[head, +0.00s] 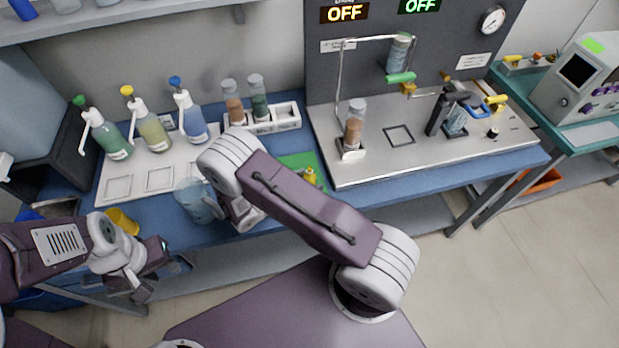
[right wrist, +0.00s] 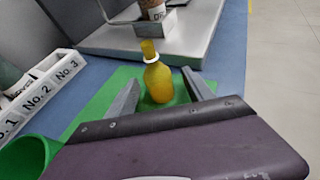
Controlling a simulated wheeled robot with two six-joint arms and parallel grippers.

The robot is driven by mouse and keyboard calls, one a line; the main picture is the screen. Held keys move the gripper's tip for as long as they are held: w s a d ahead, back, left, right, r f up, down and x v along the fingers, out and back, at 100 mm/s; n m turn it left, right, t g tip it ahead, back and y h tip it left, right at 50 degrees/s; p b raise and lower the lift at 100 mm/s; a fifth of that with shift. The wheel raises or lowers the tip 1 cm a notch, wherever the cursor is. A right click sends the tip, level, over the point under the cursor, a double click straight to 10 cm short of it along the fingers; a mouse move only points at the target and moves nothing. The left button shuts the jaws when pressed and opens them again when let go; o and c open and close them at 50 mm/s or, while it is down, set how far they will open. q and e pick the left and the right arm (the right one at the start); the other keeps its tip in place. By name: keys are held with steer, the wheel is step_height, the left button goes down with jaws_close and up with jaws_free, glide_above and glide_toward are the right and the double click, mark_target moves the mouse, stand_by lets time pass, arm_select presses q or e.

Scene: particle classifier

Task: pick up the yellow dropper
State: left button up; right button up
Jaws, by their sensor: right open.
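The yellow dropper (right wrist: 158,84) stands upright on a green mat (right wrist: 95,108) in the right wrist view. It has a rounded body, a pale ring at its neck and a narrow bulb on top. In the head view the dropper (head: 310,177) shows just past my right arm, on the green mat (head: 297,160). My right gripper (right wrist: 161,77) is open, with one finger on each side of the dropper and visible gaps. My right arm hides its fingertips in the head view. My left gripper (head: 163,279) is open and empty near the table's front left.
A clear beaker (head: 196,203) and a yellow cup (head: 122,221) stand near the front edge. A numbered white rack (head: 283,117) holds two vials. Several pump bottles stand behind. A green round container (right wrist: 28,155) is near my right gripper.

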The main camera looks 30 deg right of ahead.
mark_target(308, 173)
steer(key=shift+w+d+f, duration=0.2)
steer(key=shift+d+f, duration=0.05)
steer(key=shift+d, duration=0.35)
steer(key=shift+w+d+f, duration=0.15)
steer(key=shift+w+d, duration=0.05)
steer(key=shift+s+a, duration=0.1)
steer(key=c, duration=0.4)
jaws_close()
step_height(308, 173, up, 4)
steer(key=shift+r, duration=0.15)
steer(key=s+d+r+p, duration=0.1)
steer(key=s+d+r, duration=0.4)
steer(key=s, duration=0.5)
steer(key=shift+d+r, duration=0.35)
steer(key=shift+r, duration=0.6)
